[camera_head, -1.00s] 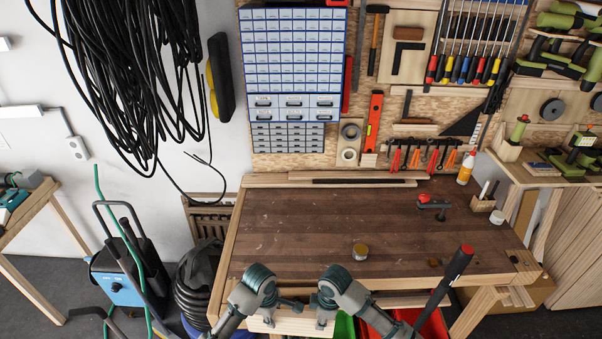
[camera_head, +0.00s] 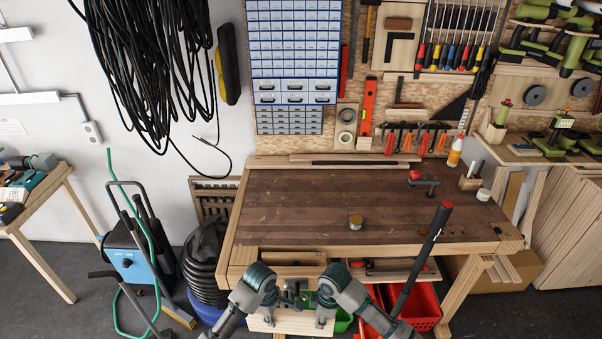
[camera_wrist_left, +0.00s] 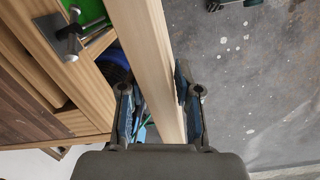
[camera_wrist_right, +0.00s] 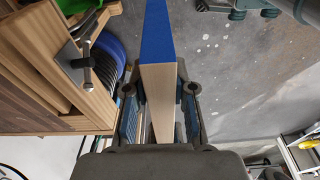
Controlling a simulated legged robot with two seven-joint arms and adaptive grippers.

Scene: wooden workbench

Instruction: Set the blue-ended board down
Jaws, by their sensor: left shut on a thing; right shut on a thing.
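The pale wooden board (camera_head: 291,322) is held level in front of the workbench (camera_head: 330,207), at the bottom of the head view. My left gripper (camera_head: 268,317) is shut on the board's left part, and the left wrist view shows the board (camera_wrist_left: 152,50) between its fingers. My right gripper (camera_head: 323,317) is shut on the right part. In the right wrist view the blue end (camera_wrist_right: 157,35) points up the picture, beyond the fingers. The blue end is not clear in the head view.
Red bins (camera_head: 424,305) sit under the bench. A blue machine (camera_head: 128,258) and a black hose coil (camera_head: 205,262) stand at left. Grey floor (camera_wrist_right: 225,65) lies beside the board.

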